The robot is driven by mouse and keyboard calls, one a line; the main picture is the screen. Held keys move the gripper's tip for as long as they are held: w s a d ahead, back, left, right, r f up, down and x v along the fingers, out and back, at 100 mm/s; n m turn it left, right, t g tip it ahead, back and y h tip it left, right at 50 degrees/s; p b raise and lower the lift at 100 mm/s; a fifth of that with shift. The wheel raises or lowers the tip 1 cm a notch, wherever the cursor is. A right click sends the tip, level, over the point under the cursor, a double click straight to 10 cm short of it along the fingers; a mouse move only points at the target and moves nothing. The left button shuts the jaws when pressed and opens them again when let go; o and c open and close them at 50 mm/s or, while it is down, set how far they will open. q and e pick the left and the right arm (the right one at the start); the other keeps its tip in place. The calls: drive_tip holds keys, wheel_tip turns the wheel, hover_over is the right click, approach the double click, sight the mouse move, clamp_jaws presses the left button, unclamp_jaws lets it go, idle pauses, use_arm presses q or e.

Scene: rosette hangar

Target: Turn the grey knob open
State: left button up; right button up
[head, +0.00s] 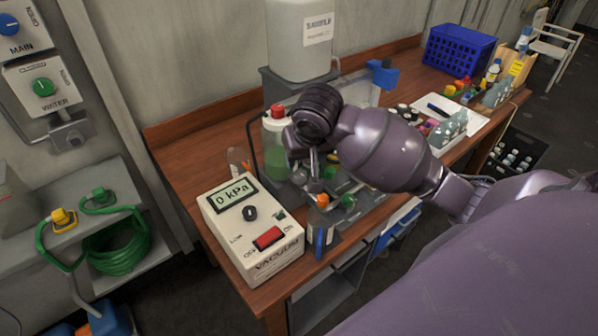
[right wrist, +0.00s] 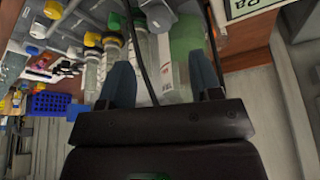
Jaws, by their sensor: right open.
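My right gripper (head: 314,168) points down over the valve assembly on the wooden bench, beside the vacuum box. Its two blue fingers stand apart and empty in the right wrist view (right wrist: 162,78). A small grey knob (head: 315,186) seems to show just below the fingers in the head view, partly covered by my arm; its turn position is too small to tell. A green knob (head: 348,200) and an orange knob (head: 322,200) are close by. The wrist view shows several capped valves above the fingers. My left gripper is not in view.
The white vacuum box (head: 232,240) reads 0 kPa at the bench's front left. A bottle of green liquid (head: 275,150) with a red cap stands behind the gripper, and a black hose runs beside it. A blue crate (head: 458,50) is at the far right.

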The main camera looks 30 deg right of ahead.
sight(300, 173)
drive_tip(key=x, duration=0.9)
drive_tip(key=shift+c, duration=0.4)
drive_tip(key=c, duration=0.8)
drive_tip(key=shift+c, duration=0.2)
drive_tip(key=shift+n, duration=0.4)
drive_tip(key=n+y, duration=0.1)
drive_tip(key=n, duration=0.1)
drive_tip(key=n+y, duration=0.1)
drive_tip(key=n, duration=0.2)
drive_tip(key=shift+d+n+y, duration=0.15)
drive_tip(key=shift+n+y, duration=0.15)
drive_tip(key=n+y, duration=0.1)
drive_tip(key=n, duration=0.3)
drive_tip(key=shift+w, duration=0.1)
drive_tip(key=shift+n+g+y, duration=0.6)
drive_tip(key=shift+n, duration=0.9)
